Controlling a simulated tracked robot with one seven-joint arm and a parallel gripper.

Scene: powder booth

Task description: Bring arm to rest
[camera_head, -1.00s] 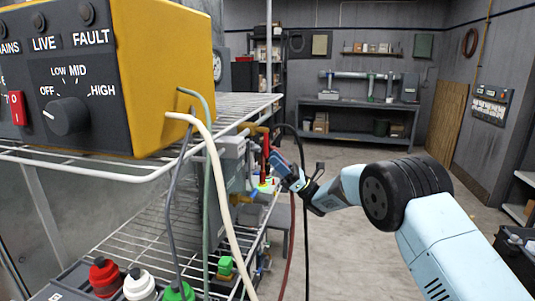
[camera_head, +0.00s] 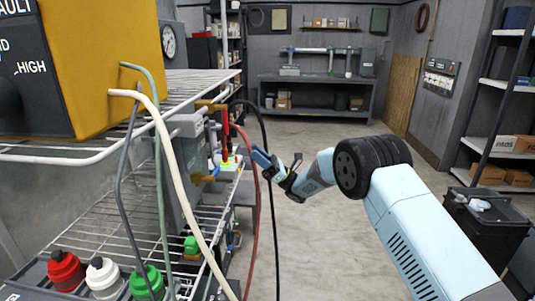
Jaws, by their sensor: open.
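My arm comes in from the lower right, its pale blue forearm and black ribbed joint in front of open floor. My gripper (camera_head: 262,160) is at the arm's far end, small in the picture, pointing left toward the wire rack (camera_head: 150,215). It is open, and I see nothing held in it. It appears close to the red and black hoses by the rack's right edge; the exact gap cannot be told.
A yellow control box (camera_head: 100,60) stands on the rack's top shelf. A cream hose (camera_head: 178,175) and a red hose (camera_head: 257,215) hang down. Red, white and green caps sit lower left. A black bin (camera_head: 487,230) stands right. A workbench (camera_head: 315,80) is behind clear floor.

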